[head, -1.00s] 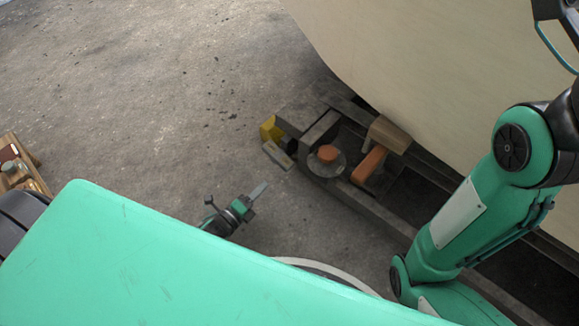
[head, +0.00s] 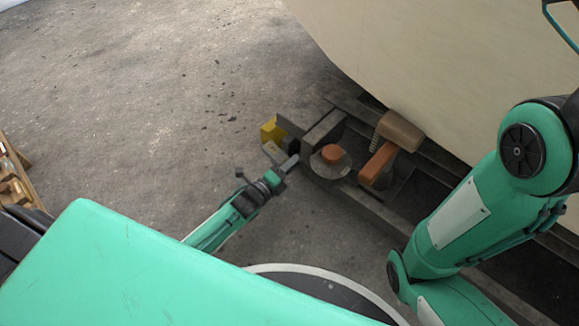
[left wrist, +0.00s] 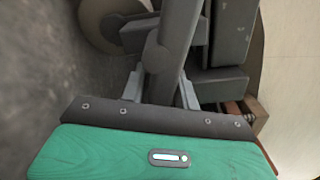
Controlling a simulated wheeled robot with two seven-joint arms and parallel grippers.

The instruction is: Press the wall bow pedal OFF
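A small tan plate (head: 273,151) sits low at the near left end of the dark metal frame, below a yellow block (head: 269,130). An orange paddle (head: 378,163) lies tilted inside the frame. No label shows, so I cannot tell which is the wall bow pedal. My left gripper (head: 289,164) is just right of and below the tan plate; contact is not clear. In the left wrist view its two pale fingers (left wrist: 160,88) stand apart, with a dark grey post (left wrist: 180,30) showing between them. My right gripper is out of view.
The dark frame (head: 370,207) runs under the large pale hull (head: 430,70). A wooden crate (head: 18,180) stands at the far left. The concrete floor (head: 150,100) is clear.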

